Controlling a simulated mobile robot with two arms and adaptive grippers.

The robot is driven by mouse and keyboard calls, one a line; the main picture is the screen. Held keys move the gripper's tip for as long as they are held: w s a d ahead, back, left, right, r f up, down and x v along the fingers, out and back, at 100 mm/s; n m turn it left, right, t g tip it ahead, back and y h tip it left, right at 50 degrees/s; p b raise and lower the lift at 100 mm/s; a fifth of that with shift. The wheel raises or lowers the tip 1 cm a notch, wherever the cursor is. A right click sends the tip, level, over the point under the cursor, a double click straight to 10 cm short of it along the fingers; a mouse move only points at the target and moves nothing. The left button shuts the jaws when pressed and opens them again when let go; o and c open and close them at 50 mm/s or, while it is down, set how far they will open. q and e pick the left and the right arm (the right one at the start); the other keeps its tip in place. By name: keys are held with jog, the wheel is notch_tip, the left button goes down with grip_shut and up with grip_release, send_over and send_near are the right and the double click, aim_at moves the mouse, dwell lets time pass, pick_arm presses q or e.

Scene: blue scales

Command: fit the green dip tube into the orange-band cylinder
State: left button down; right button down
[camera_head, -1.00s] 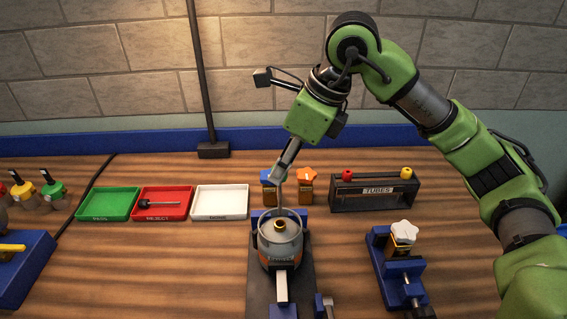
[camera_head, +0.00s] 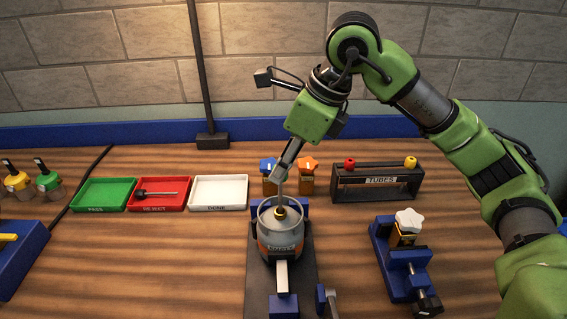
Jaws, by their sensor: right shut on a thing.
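The orange-band cylinder (camera_head: 280,240) stands upright in a blue clamp at the middle front, with a grey collar and a brass-coloured neck on top. My right gripper (camera_head: 284,172) is above it, shut on a thin greyish tube (camera_head: 281,190) that hangs roughly upright. I take this for the dip tube; no green shows on it at this size. Its lower end meets the neck opening in the picture, but I cannot tell whether it is inside or just above. My left gripper is out of view.
A tube rack (camera_head: 376,184) with red and yellow tops stands behind at right. A second blue clamp (camera_head: 402,262) holds a white-knobbed valve. Green (camera_head: 105,195), red (camera_head: 160,194) and white (camera_head: 220,192) trays lie at left. Blue and orange valves (camera_head: 306,175) stand close behind the cylinder.

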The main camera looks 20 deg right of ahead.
notch_tip(320, 180, down, 6)
jog(key=b, duration=0.5)
jog(key=shift+f, duration=0.25)
dwell(0.4)
jog(key=c, duration=1.8)
grip_release()
jog(key=shift+o, duration=0.2)
jog(key=v, duration=1.2)
